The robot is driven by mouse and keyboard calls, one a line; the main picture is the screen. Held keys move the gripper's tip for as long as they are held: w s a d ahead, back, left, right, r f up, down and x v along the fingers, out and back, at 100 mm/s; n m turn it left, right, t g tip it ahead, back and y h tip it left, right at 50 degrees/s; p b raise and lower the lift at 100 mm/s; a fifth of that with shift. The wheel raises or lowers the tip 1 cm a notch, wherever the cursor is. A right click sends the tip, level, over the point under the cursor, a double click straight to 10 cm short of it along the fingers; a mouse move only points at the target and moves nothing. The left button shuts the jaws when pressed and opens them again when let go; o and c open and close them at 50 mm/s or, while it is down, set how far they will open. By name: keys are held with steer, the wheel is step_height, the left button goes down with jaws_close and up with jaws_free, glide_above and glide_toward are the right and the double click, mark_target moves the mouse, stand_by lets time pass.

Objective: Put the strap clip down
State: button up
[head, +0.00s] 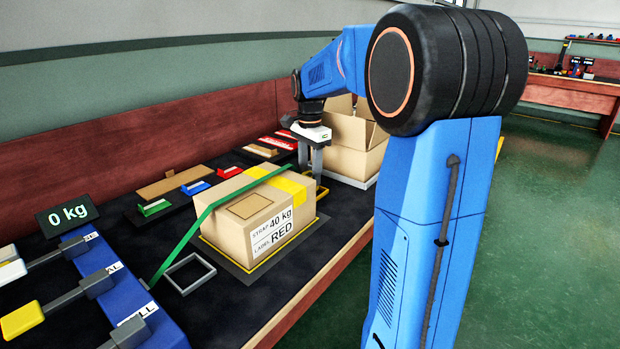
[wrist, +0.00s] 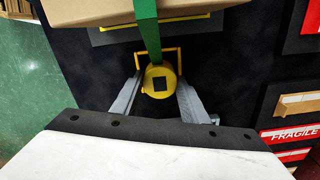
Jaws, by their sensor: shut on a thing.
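The strap clip (wrist: 160,82) is a yellow round piece with a dark square on it, seen in the wrist view. My gripper (wrist: 160,95) is shut on it, with one grey finger on each side. In the head view my gripper (head: 310,168) is just behind the carton, and the clip is mostly hidden there. A green strap (wrist: 147,30) runs from the clip over the carton (head: 245,215); in the head view the strap (head: 215,205) crosses its top and slopes down at the front left. A yellow bracket (wrist: 181,58) shows right beside the clip.
The carton bears a label (head: 271,232) reading "STRAP 40 kg, LABEL RED". Label holders (head: 197,187) lie behind the carton. A grey square frame (head: 190,273) lies at its front left. The display (head: 67,214) reads 0 kg.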

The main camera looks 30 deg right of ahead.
mark_target(310, 174)
steer(key=shift+f, duration=0.95)
steer(key=shift+f, duration=0.1)
steer(key=o, duration=1.1)
step_height(310, 174, up, 12)
steer(key=shift+r, duration=0.15)
